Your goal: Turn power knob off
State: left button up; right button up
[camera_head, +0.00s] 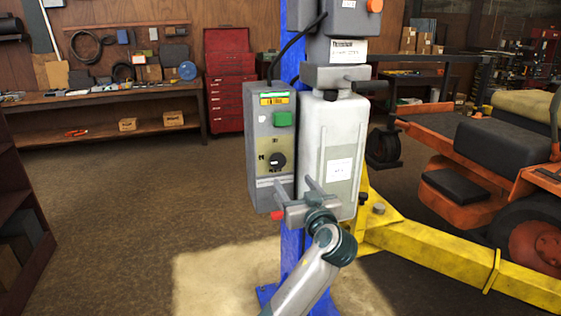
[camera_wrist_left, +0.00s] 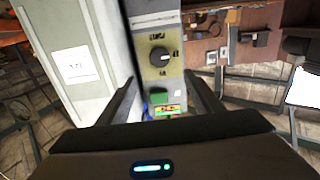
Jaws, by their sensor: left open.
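The power knob (camera_head: 277,160) is a round black dial on the front of a grey control box (camera_head: 257,185), below a green button (camera_head: 283,119). In the left wrist view the knob (camera_wrist_left: 160,57) shows between and beyond the fingers, with a small white mark on its face. My left gripper (camera_head: 294,182) is open and empty, its fingers pointing at the box front just below the knob. It also shows in the left wrist view (camera_wrist_left: 161,80). I cannot tell whether a finger touches the box. My right gripper is not in view.
A grey tank (camera_head: 340,135) stands close to the right of the box on a blue post (camera_head: 291,245). A yellow lift arm (camera_head: 440,248) and an orange mower (camera_head: 470,195) are at right. A workbench (camera_head: 110,97) and red tool chest (camera_head: 228,70) stand behind.

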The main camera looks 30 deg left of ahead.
aim_at(279, 160)
pick_arm(q)
jog(key=p+x, duration=0.4)
jog(key=x, duration=0.8)
jog(key=shift+w+a+r+p, duration=0.1)
jog(key=shift+w+a+p, duration=0.15)
jog(key=shift+p, duration=0.1)
jog(key=shift+w+a, duration=0.35)
jog(key=shift+c, duration=0.4)
jog(key=c, duration=0.9)
